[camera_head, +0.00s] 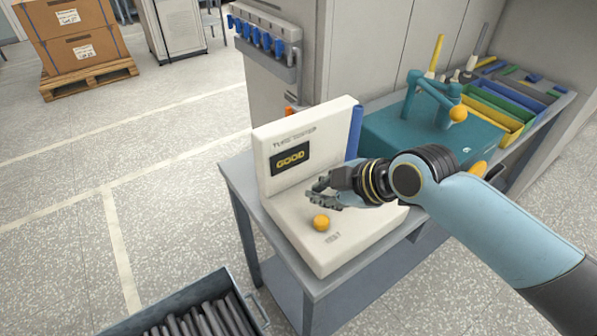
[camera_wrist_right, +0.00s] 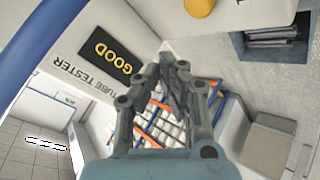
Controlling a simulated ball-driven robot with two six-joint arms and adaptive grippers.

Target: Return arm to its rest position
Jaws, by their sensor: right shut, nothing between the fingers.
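My right arm (camera_head: 490,215) comes in from the right in the head view. Its gripper (camera_head: 312,193) is over the base of the white tube tester (camera_head: 275,157), near the tester's upright panel. The gripper is shut and empty. In the right wrist view the gripper (camera_wrist_right: 172,75) shows up close, and the tester's panel with the word GOOD (camera_wrist_right: 110,52) is at the left. The yellow knob (camera_head: 321,222) on the tester base is just below the fingers in the head view. My left gripper is not in view.
A teal fixture (camera_head: 425,130) and yellow and green bins (camera_head: 500,108) stand on the bench behind the arm. A dark bin of tubes (camera_head: 195,305) is at the lower left. A grey cabinet (camera_head: 360,45) stands behind the tester. The floor at left is open.

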